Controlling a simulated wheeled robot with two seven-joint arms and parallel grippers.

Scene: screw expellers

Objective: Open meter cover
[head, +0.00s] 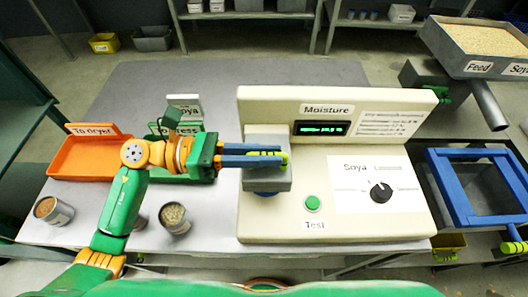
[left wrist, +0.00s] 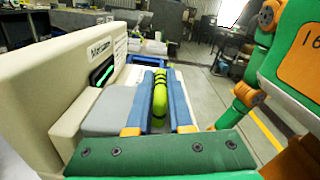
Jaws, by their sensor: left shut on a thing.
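The cream moisture meter (head: 270,112) stands on the table with a lit green display. Its grey cover (head: 268,181) is on the left part of the meter, partly hidden by my left gripper; it also shows in the left wrist view (left wrist: 106,112). My left gripper (head: 283,158) reaches in from the left over the cover. Its blue fingers are shut on the yellow-green cover handle (left wrist: 159,98), which has black bands and lies between them. The cover looks down on the meter, but I cannot tell whether it is slightly raised.
A green Test button (head: 312,203) and a black dial (head: 380,192) are on the meter's front. An orange tray (head: 82,157) and several sample cans (head: 174,218) stand left. A blue frame (head: 437,184) and feed hopper (head: 485,42) are at right.

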